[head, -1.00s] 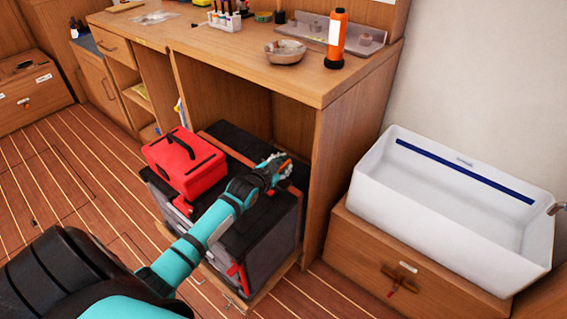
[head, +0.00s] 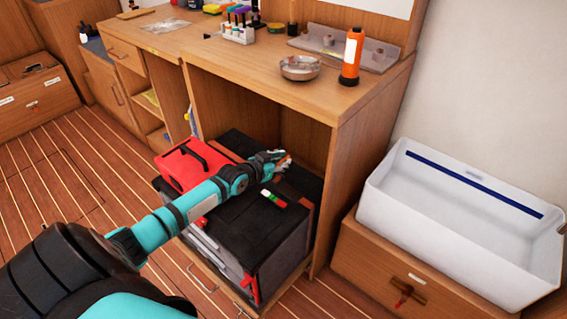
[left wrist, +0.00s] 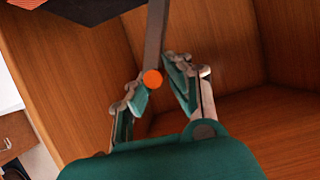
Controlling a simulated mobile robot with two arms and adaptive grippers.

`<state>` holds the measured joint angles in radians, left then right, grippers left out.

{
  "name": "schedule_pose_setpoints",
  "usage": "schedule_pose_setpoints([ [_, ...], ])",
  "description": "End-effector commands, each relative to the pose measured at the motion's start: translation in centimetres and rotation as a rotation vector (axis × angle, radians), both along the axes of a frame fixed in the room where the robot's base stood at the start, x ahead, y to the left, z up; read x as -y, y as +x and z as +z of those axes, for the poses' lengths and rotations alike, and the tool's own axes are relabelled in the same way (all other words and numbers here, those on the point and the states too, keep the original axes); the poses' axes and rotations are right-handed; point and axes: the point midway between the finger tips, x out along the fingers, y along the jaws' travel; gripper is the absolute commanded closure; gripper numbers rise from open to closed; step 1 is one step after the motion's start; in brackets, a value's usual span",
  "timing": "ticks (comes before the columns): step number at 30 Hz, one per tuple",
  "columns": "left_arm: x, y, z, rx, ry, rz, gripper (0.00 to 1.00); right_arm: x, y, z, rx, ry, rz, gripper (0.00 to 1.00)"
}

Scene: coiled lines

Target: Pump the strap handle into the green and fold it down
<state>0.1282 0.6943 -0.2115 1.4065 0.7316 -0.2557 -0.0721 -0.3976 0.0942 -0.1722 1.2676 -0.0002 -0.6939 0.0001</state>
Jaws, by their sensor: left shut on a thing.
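A black case (head: 262,232) stands in the open bay under the counter. A small gauge strip with green, white and red bands (head: 272,198) lies on its top. My left gripper (head: 275,161) is over the back of the case top. In the left wrist view my left gripper (left wrist: 160,90) is closed around the end of a grey-brown bar, the strap handle (left wrist: 156,38), with an orange round tip (left wrist: 152,78) between the fingers. The handle's far end runs out of the picture. My right gripper is not in view.
A red toolbox (head: 185,168) sits on the left of the case, close to my left arm. The bay's side panel (head: 345,170) rises at the right.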

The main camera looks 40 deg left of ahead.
Motion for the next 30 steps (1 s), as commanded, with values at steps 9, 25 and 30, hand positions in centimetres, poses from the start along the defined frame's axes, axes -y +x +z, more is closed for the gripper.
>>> schedule_pose_setpoints([
  [9,-0.42,-0.18,-0.40,-0.011,-0.002,0.003,1.00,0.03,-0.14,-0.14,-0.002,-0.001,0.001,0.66],
  [25,-0.55,-0.23,-0.47,-0.014,0.003,0.003,0.63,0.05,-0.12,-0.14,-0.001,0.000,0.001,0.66],
  [30,-0.49,-0.13,-0.23,-0.008,0.002,0.002,0.63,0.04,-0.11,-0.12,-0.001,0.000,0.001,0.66],
])
